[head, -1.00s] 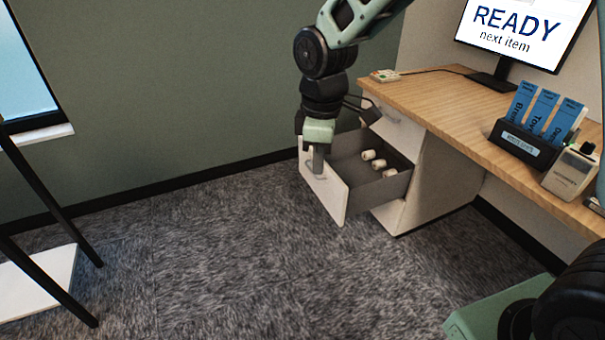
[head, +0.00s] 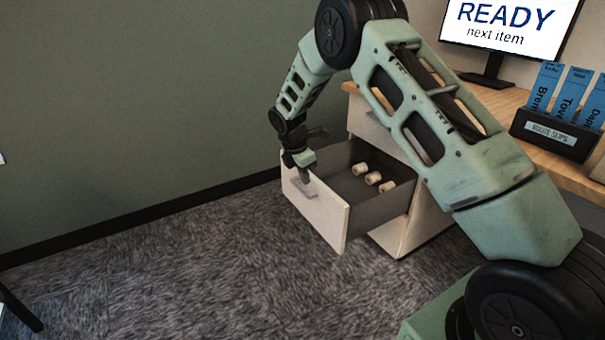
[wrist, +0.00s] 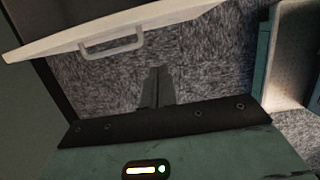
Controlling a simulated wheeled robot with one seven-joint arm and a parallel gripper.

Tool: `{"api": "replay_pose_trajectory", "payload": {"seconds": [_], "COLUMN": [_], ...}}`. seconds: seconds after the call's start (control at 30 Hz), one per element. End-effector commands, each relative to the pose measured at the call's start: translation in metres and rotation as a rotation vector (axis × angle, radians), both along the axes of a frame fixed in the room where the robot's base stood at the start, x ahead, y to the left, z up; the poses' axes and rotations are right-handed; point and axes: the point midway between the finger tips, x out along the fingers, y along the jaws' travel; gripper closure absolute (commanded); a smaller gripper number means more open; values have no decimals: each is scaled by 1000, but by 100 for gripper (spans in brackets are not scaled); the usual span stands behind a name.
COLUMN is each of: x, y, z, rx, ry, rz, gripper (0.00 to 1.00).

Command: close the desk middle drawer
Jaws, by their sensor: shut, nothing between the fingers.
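The desk middle drawer (head: 320,212) stands open, pulled well out of the desk. Its pale front panel and grey handle (head: 304,188) face left in the head view. In the wrist view the drawer front (wrist: 125,27) is a pale band across the top, with its handle (wrist: 112,45) below it. My gripper (head: 306,175) is at the upper part of the drawer front, by the handle. In the wrist view my shut, empty fingers (wrist: 156,82) show against the carpet, on the handle side of the front. Whether they touch the panel I cannot tell.
Several small white rolls (head: 372,178) lie in the drawer. The desk top (head: 490,100) holds a monitor (head: 510,30) and a slip holder (head: 550,135) at right. The carpet (head: 190,270) left of the drawer is clear. A green wall is behind.

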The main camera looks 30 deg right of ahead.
Motion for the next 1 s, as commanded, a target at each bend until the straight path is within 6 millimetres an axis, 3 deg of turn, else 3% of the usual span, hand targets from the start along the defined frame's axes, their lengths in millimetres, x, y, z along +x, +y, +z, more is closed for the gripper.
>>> {"api": "replay_pose_trajectory", "payload": {"seconds": [0.03,0.27,0.53,1.0], "x": [-1,0,2,2], "y": [-3,-14,-48,-54], "z": [-15,-59,-57,-56], "rx": [0,0,1,1], "ry": [2,1,-2,-1], "rz": [-1,-1,-4,-2], "gripper": [100,100,100,100]}}
